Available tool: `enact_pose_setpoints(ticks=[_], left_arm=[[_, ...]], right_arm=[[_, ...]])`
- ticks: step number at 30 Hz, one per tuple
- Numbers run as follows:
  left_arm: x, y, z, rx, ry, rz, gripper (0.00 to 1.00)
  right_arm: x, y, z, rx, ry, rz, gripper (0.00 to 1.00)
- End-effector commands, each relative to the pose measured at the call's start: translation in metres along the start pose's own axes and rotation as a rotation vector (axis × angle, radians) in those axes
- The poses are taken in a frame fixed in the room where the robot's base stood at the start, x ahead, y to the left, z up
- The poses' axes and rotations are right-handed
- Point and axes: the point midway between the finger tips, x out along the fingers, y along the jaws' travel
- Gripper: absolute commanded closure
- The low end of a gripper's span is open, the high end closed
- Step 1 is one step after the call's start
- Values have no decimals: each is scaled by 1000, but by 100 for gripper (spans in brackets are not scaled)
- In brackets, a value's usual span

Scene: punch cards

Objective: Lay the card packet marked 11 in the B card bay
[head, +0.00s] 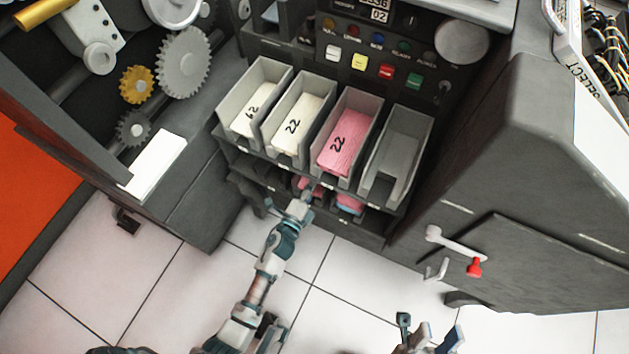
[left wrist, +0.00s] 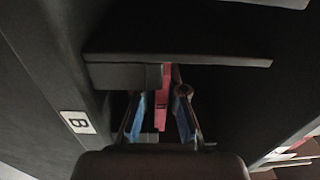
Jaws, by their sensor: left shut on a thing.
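A pink card packet (left wrist: 161,98) stands between the blue fingertips of my left gripper (left wrist: 160,120) in the left wrist view, and the gripper is shut on it. No number on it can be read. A plate marked B (left wrist: 77,122) is at the left of that view. In the head view my left gripper (head: 304,196) reaches into the lower shelf under the upper trays, mostly hidden; some pink (head: 307,183) shows beside it. My right gripper (head: 438,336) is at the bottom edge, partly out of frame, empty, with its fingers apart.
The upper row holds a white packet (head: 255,107), another marked 22 (head: 296,125), a pink one marked 22 (head: 342,140), and an empty grey tray (head: 401,145). Another pink packet (head: 350,202) lies in the lower shelf. A dark cabinet (head: 530,240) with a red-tipped handle (head: 474,267) stands right.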

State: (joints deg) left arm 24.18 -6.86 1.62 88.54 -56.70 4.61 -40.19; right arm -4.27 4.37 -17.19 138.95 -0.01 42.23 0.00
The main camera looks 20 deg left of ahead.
Motion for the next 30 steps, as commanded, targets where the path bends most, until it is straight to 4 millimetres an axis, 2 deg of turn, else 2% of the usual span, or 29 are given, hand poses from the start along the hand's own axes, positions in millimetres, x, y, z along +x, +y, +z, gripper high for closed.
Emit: enact_pose_setpoints(ticks=[2,10,11,12,14,24,26,30], left_arm=[[-1,6,0,-1,0,2,100],[0,4,0,0,0,-2,100],[0,4,0,0,0,-2,83],[0,4,0,0,0,-2,73],[0,4,0,0,0,-2,61],[-4,5,0,0,0,0,61],[-10,6,0,0,0,1,61],[-36,6,0,0,1,3,61]], right_arm=[[0,1,3,-1,6,-1,60],[6,1,1,-2,19,-3,60],[6,1,1,-2,20,-3,60],[6,1,1,-2,21,-3,60],[6,1,0,-2,21,-3,60],[3,1,0,-2,17,0,60],[3,0,-1,-2,18,-1,60],[3,0,-1,-2,17,-1,60]])
